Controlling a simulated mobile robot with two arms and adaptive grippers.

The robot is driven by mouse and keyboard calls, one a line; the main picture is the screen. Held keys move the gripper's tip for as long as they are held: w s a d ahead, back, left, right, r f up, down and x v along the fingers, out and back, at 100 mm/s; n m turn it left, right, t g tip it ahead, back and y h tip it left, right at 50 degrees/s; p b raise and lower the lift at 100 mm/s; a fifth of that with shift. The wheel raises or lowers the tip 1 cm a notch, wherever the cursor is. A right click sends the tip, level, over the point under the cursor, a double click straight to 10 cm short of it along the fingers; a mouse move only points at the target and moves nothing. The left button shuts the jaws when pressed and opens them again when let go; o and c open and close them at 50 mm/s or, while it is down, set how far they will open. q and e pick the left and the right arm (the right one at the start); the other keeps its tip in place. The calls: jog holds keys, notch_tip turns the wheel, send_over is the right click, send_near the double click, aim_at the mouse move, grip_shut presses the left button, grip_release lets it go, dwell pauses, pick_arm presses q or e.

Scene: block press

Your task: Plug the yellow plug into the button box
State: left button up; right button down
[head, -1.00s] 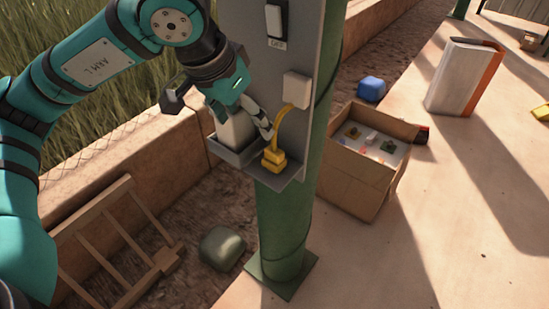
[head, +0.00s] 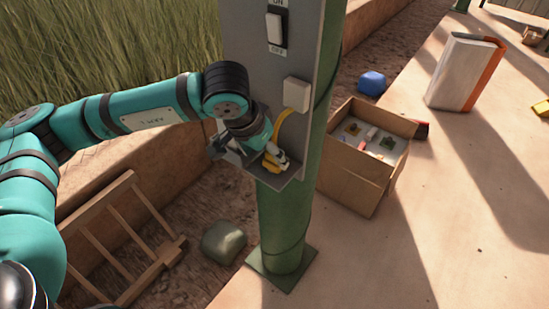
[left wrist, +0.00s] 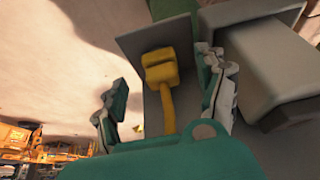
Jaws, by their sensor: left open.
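The yellow plug (head: 270,167) stands on the small grey shelf (head: 291,177) fixed to the green post. Its yellow cable (head: 284,121) rises to a white box (head: 296,94) on the panel. My left gripper (head: 264,157) is over the shelf and partly hides the plug. In the left wrist view, the plug (left wrist: 160,70) and its cable show between the two spread fingers of this gripper (left wrist: 168,92), which is open and empty. A grey box (left wrist: 252,66) sits beside the plug there; I cannot tell if it is the button box. My right gripper is not in view.
A switch panel (head: 250,75) is mounted on the green post (head: 284,225). An open cardboard box (head: 350,180) with small items stands just right of the post. A wooden frame (head: 125,235) leans at the lower left, near a stone (head: 223,241).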

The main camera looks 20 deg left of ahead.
aim_at(273, 161)
pick_arm(q)
jog(key=shift+w+d+f+p, duration=0.1)
jog(key=shift+w+f+p, duration=0.1)
jog(key=shift+p, duration=0.2)
jog(key=p+x, duration=0.2)
jog(key=x, duration=0.1)
jog(key=shift+w+d+f, duration=0.15)
jog(key=shift+w+f, duration=0.05)
jog(key=shift+w, duration=0.15)
jog(key=shift+w+f, duration=0.15)
jog(key=shift+f, duration=0.3)
jog(key=c, duration=1.2)
jog(key=shift+o, duration=0.2)
jog(key=shift+r, duration=0.1)
